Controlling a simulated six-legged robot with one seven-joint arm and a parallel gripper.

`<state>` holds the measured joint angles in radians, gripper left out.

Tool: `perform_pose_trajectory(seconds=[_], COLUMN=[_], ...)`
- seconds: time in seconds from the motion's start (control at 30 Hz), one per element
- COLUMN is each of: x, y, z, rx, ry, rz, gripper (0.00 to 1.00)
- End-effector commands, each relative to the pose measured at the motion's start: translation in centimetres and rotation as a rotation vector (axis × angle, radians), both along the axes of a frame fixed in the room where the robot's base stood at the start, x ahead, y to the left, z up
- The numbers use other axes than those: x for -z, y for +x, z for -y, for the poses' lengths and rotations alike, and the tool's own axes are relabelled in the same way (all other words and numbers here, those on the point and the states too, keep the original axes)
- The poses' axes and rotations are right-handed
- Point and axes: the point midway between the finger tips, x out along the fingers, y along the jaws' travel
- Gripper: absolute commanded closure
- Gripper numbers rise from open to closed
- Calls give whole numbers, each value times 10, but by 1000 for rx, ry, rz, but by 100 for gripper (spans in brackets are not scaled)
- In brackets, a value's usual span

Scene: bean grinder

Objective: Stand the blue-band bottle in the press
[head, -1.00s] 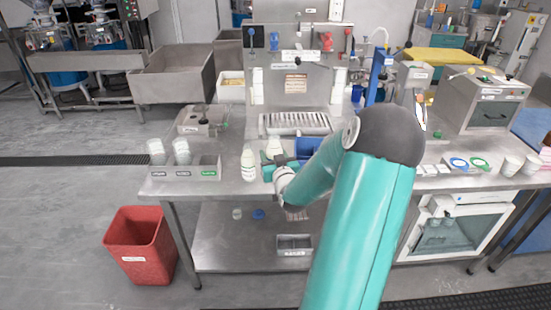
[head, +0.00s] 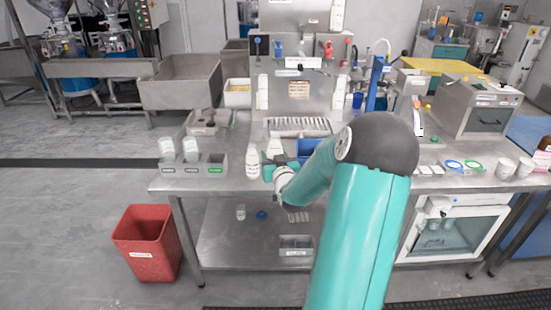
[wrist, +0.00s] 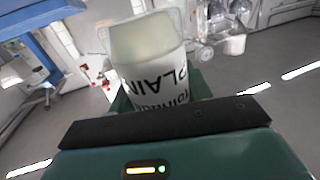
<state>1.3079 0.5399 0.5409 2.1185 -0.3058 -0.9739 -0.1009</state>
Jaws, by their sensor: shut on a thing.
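My gripper (head: 275,165) is shut on a pale bottle (head: 275,147) above the front of the steel table. In the wrist view the held bottle (wrist: 150,60) rises from the jaws (wrist: 165,125), with a white label reading PLAIN upside down. No blue band shows on the part in sight. A second pale bottle (head: 252,160) stands just left of my gripper; its band colour is too small to tell. A blue upright stand (head: 376,80), which looks like the press, is at the back right, away from my gripper. My arm hides part of the table before it.
A grey tray (head: 216,166) with white cups is at the table's left. A slatted drip tray (head: 298,126) lies behind my gripper. A blue bin (head: 308,147) is partly hidden by my arm. White cups (head: 505,168) stand far right. A red bin (head: 148,243) is on the floor.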

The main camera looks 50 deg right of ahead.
Motion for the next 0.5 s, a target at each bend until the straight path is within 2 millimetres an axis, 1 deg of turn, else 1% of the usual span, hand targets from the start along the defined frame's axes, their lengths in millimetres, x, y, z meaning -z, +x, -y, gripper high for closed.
perform_pose_trajectory(seconds=[0.37, 0.47, 0.5], x=[0, 9, 15], y=[5, 13, 19], z=[1, -10, -19], rx=[-2, -23, -38], ry=[0, 3, 5], rz=[0, 1, 1], gripper=[72, 72, 72])
